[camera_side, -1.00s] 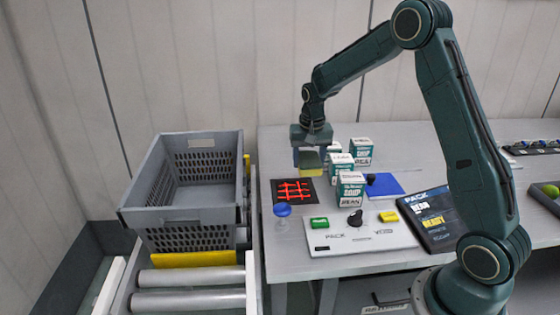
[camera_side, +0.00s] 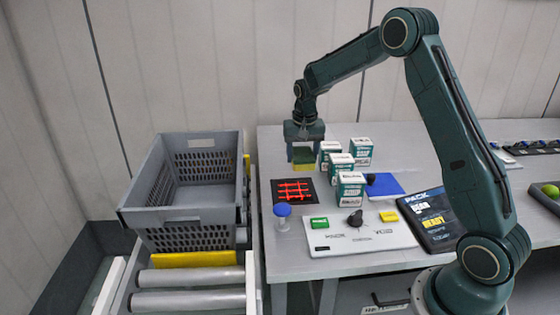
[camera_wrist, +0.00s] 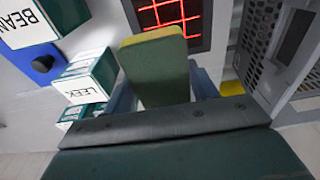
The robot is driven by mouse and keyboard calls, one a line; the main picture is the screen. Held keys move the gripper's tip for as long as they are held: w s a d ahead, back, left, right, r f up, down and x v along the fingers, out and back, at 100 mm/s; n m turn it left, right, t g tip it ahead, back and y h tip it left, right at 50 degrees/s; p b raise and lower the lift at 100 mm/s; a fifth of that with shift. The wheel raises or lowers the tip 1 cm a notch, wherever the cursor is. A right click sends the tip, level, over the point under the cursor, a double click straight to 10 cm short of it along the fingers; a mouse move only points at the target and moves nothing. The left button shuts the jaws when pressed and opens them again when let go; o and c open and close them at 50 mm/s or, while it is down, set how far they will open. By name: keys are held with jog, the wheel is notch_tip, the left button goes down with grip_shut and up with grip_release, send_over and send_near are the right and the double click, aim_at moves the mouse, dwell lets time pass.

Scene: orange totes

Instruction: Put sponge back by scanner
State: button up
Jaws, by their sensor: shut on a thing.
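My gripper (camera_side: 305,150) is shut on the sponge (camera_side: 303,156), which is green with a yellow layer. In the wrist view the sponge (camera_wrist: 156,68) stands out between the two fingers. In the side view it is at the back left of the table, behind the scanner (camera_side: 293,190), a black square pad with glowing red lines. The scanner (camera_wrist: 172,16) also shows just past the sponge in the wrist view. I cannot tell whether the sponge touches the table.
Several white and green cartons (camera_side: 340,163) stand close to the right of my gripper. A grey crate (camera_side: 190,215) is on the roller conveyor at left.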

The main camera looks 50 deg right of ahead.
send_near(272, 167)
jog(key=s+r, duration=0.2)
jog(key=shift+w+d+f, duration=0.1)
jog(key=shift+w, duration=0.5)
jog(key=shift+w+d, duration=0.15)
jog(key=shift+w, duration=0.45)
jog(key=shift+f, duration=4)
jog(key=shift+f, duration=0.1)
jog(key=o, duration=0.9)
